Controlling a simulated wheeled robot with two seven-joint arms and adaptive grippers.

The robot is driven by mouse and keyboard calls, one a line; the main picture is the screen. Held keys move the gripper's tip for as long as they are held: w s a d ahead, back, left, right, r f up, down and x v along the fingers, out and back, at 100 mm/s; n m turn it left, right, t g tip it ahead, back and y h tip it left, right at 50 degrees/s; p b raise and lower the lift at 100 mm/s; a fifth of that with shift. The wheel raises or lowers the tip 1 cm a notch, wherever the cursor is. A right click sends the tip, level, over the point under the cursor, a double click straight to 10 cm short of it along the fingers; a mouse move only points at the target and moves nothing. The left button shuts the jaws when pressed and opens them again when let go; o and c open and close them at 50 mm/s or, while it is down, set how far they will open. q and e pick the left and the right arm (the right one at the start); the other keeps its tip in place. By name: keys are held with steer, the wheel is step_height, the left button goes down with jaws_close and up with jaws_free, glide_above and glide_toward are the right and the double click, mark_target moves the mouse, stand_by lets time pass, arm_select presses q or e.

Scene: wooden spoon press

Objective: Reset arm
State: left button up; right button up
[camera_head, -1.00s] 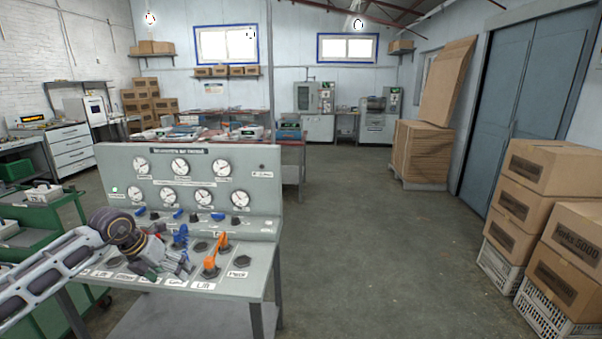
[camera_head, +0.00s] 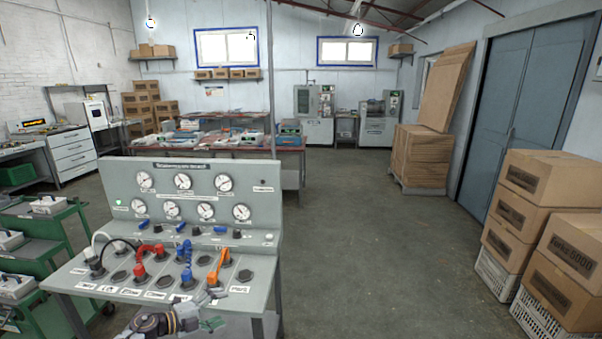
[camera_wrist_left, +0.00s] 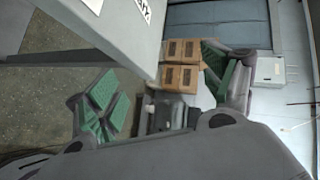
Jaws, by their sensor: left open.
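My left gripper (camera_head: 211,311) is low in front of the control panel's front edge, near its right corner. Its jaws are open and empty. In the left wrist view the two fingers with green pads (camera_wrist_left: 165,85) stand wide apart, with nothing between them in contact. The grey control panel (camera_head: 262,205) has several round gauges on its upright face. Its sloped top carries an orange connector piece (camera_head: 218,268), a red one (camera_head: 150,250) and a blue one (camera_head: 186,258), all standing in sockets. My right gripper is in neither view.
Green carts (camera_head: 70,238) stand at the left. Stacked cardboard boxes (camera_head: 540,180) on white crates stand at the right. A cluttered table (camera_head: 290,150) is behind the panel. The floor (camera_head: 385,250) between panel and boxes is clear.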

arm_select(q)
steer(key=s+a+f+n+y+p, duration=0.3)
steer(key=s+f+n+y, duration=0.2)
steer(key=s+f+n, duration=0.65)
steer(key=s+a+f+n+y+p, duration=0.35)
steer(key=s+f, duration=0.45)
steer(key=f, duration=0.8)
steer(key=s+d+f+n+g+p, duration=0.1)
steer(key=s+f, duration=0.3)
steer(key=s, duration=0.9)
steer(key=s+d+f+n+g+y+p, duration=0.1)
steer(key=s+d+f+n+g, duration=0.3)
steer(key=s, duration=0.9)
steer(key=s+d+f+n+g+y+p, duration=0.1)
steer(key=s+f, duration=0.5)
steer(key=s, duration=0.8)
steer(key=shift+d+n+g, duration=0.7)
steer(key=shift+n+g, duration=0.4)
steer(key=shift+g, duration=0.1)
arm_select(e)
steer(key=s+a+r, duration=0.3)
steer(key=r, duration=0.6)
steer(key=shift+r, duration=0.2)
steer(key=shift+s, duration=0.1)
